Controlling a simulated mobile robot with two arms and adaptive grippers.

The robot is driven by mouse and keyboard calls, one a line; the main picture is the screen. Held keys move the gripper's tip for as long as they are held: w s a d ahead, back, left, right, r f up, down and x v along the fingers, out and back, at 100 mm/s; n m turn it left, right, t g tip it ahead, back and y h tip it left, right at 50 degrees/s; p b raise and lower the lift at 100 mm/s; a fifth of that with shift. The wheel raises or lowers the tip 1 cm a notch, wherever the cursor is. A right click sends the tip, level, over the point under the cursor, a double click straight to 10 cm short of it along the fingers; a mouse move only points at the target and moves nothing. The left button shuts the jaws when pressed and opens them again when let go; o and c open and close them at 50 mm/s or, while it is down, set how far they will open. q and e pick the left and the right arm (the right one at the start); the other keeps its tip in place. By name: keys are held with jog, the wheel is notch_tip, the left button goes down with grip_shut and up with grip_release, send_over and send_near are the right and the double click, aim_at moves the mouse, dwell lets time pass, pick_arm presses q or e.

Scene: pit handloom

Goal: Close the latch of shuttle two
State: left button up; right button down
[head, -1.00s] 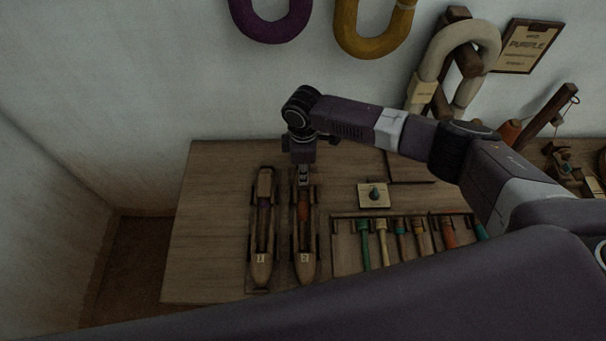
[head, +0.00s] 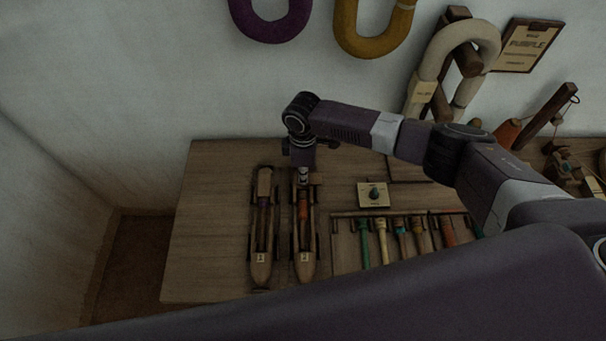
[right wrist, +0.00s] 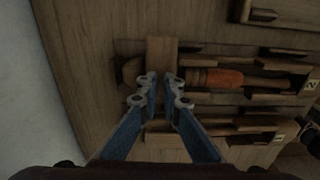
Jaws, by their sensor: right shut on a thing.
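Shuttle two (head: 305,262), a long wooden boat shape marked 2, lies on the table to the right of shuttle one (head: 261,264). An orange bobbin (right wrist: 222,78) lies in shuttle two's slot. My right gripper (head: 303,181) points down at the far end of shuttle two. In the right wrist view its fingers (right wrist: 160,82) are close together over the wooden latch (right wrist: 162,52), a small block lying across the shuttle's end. They are shut on the latch; the exact contact is partly hidden by the fingertips. My left gripper is in neither view.
A rack (head: 340,246) with several coloured bobbins stands right of the shuttles. A small pale plate (head: 366,199) with a dark knob lies behind it. Purple (head: 270,28) and mustard (head: 372,45) hanks hang on the wall. The table is clear left of shuttle one.

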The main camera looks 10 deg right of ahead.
jog(key=m+p, duration=0.3)
jog(key=shift+a+r, duration=0.1)
jog(key=shift+r, duration=0.1)
jog(key=m+p, duration=0.3)
jog(key=m, duration=0.2)
jog(key=shift+m+p, duration=0.3)
jog(key=shift+p, duration=0.05)
jog(key=m+p, duration=0.2)
jog(key=m, duration=0.3)
jog(key=shift+p, duration=0.4)
jog(key=shift+f+m+p, duration=0.15)
jog(key=shift+m+p, duration=0.5)
jog(key=shift+m, duration=1.35)
jog(key=c, duration=2.4)
grip_release()
